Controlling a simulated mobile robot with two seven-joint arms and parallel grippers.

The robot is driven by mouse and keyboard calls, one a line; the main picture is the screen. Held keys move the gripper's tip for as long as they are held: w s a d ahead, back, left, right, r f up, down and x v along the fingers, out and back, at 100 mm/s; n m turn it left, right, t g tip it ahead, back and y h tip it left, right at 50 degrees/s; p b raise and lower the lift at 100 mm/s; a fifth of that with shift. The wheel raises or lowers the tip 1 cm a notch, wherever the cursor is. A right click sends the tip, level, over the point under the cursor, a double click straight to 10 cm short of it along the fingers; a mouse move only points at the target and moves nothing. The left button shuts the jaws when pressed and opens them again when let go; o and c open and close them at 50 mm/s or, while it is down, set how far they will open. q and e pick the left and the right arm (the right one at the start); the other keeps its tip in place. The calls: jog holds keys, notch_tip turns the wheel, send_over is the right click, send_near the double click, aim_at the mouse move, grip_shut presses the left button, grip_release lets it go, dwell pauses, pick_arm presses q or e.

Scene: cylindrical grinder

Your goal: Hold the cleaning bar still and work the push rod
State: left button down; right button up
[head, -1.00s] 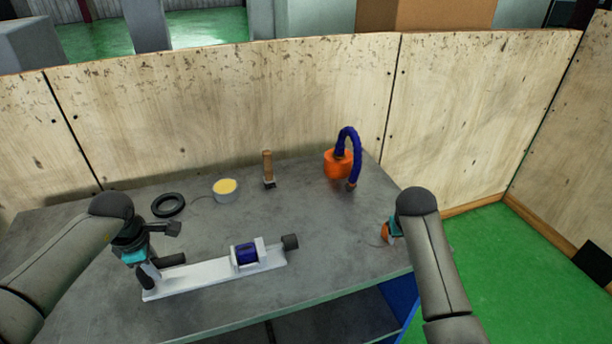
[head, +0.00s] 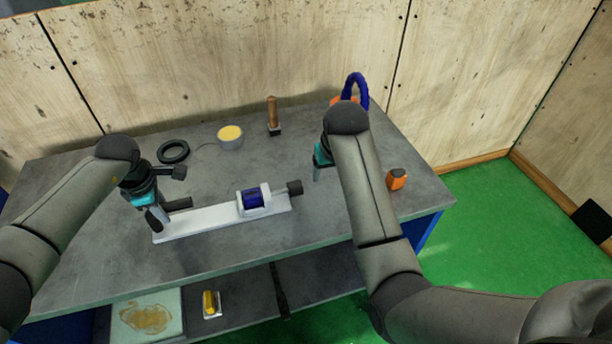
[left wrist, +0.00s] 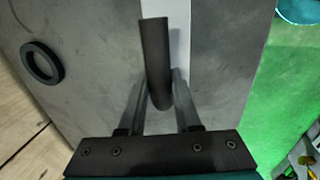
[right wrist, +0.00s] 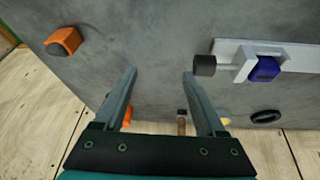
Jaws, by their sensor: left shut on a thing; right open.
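The cleaning bar is a long white bar (head: 195,222) on the grey table, with a dark cylindrical handle (head: 178,204) at its left end. A white bracket with a blue block (head: 251,199) stands near its right end. The push rod's dark knob (head: 294,187) sticks out at that right end. My left gripper (head: 160,216) is shut on the dark handle, which shows between the fingers in the left wrist view (left wrist: 157,65). My right gripper (head: 318,174) is open and empty, right of the knob. In the right wrist view the knob (right wrist: 204,65) is apart from the fingers.
A black ring (head: 173,152), a yellow-topped tin (head: 230,142) and a wooden-handled tool (head: 272,112) stand behind the bar. An orange block (head: 397,179) sits at the right. A blue hose (head: 357,86) is partly hidden behind my right arm. Wooden panels stand behind the table.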

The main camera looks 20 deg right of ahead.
jog(key=n+y, duration=0.1)
send_near(293, 184)
jog(key=x, duration=1)
jog(key=shift+d+f, duration=0.1)
jog(key=shift+d, duration=0.1)
grip_shut()
dwell(0.4)
jog(key=shift+a, duration=0.15)
dwell(0.7)
